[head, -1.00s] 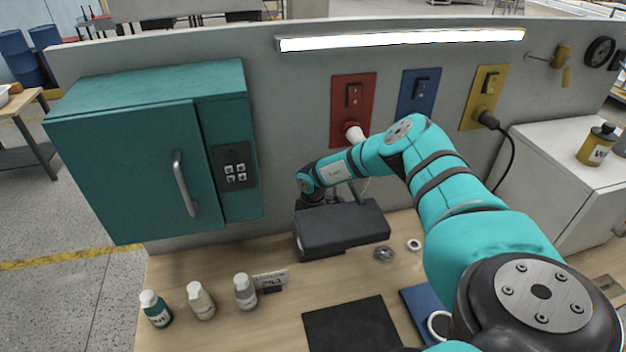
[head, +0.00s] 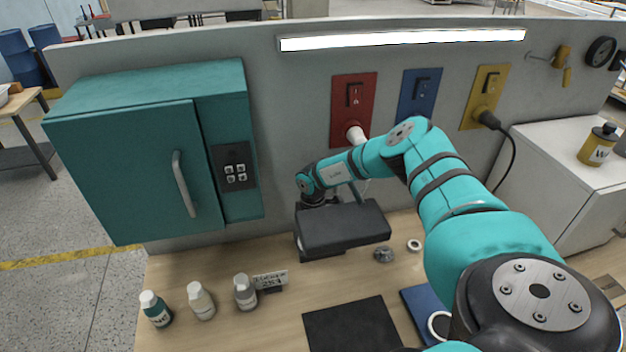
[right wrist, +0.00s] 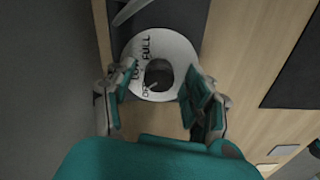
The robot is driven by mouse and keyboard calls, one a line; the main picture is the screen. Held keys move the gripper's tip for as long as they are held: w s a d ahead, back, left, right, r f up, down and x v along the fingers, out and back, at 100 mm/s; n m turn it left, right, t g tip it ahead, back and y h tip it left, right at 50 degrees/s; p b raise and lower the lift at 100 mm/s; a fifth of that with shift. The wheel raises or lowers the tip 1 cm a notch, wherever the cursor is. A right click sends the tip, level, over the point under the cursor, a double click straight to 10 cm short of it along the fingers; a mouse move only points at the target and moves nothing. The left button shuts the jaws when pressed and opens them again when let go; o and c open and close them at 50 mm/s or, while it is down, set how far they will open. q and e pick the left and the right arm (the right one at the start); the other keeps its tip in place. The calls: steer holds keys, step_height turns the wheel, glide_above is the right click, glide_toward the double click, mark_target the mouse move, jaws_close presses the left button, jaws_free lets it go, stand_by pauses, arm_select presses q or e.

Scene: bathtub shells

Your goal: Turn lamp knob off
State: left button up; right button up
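The lamp has a dark box-shaped head (head: 342,228) standing on the wooden bench in the head view. In the right wrist view its black knob (right wrist: 159,74) sits in the middle of a round white dial (right wrist: 178,50) lettered FULL, LOW and, less clearly, OFF. A short pale mark shows at the knob's lower left, near the OFF lettering. My right gripper (right wrist: 161,86) is open, its teal fingers on either side of the dial. I cannot tell whether they touch the knob. My left gripper is not in view.
A teal cabinet (head: 130,165) stands left of the lamp. A black mat (head: 352,328) lies in front. A grey wall panel (head: 290,120) with sockets stands close behind.

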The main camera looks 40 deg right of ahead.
steer(key=shift+r, duration=0.35)
step_height(320, 180, up, 7)
steer(key=shift+f, duration=0.1)
steer(key=shift+w, duration=0.15)
